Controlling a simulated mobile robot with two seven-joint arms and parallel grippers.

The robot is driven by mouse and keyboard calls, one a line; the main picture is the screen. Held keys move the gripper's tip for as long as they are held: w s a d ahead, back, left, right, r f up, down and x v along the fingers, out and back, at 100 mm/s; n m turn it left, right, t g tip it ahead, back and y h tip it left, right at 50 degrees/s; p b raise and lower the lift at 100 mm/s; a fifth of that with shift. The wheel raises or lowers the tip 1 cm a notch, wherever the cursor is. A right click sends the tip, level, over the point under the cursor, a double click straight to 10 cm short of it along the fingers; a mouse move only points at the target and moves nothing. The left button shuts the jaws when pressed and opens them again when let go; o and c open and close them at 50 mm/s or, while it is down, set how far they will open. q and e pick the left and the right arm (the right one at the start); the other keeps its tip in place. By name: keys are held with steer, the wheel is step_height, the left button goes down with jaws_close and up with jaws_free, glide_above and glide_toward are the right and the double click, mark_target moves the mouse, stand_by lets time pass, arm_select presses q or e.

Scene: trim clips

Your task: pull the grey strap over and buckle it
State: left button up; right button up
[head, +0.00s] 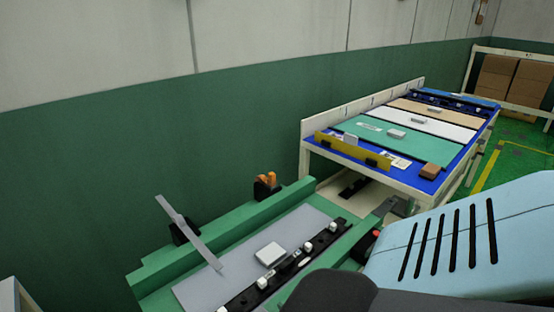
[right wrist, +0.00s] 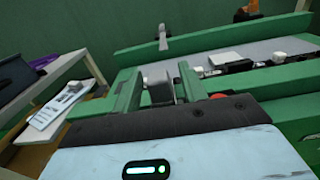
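The grey strap (head: 187,232) is a thin flat strip at the far left of the green fixture (head: 160,275). It slants across a black mount (head: 183,231), its upper end raised and its lower end over the grey panel (head: 200,288). It also shows in the right wrist view (right wrist: 162,38), apart from my right gripper. A black holder with an orange top (head: 267,185) stands on the fixture's back rail; I cannot tell if it is the buckle. My left gripper is out of view.
A white block (head: 270,253) and a black strip (head: 290,270) with several white clips lie on the panel. A red button (head: 376,233) is close to my right arm. A work table (head: 385,181) with coloured boards stands behind, against the green wall.

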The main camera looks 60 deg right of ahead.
steer(key=shift+w, duration=0.15)
steer(key=shift+s, duration=0.35)
steer(key=b+v, duration=0.2)
steer(key=v, duration=0.5)
steer(key=shift+s, duration=0.1)
steer(key=shift+a, duration=0.1)
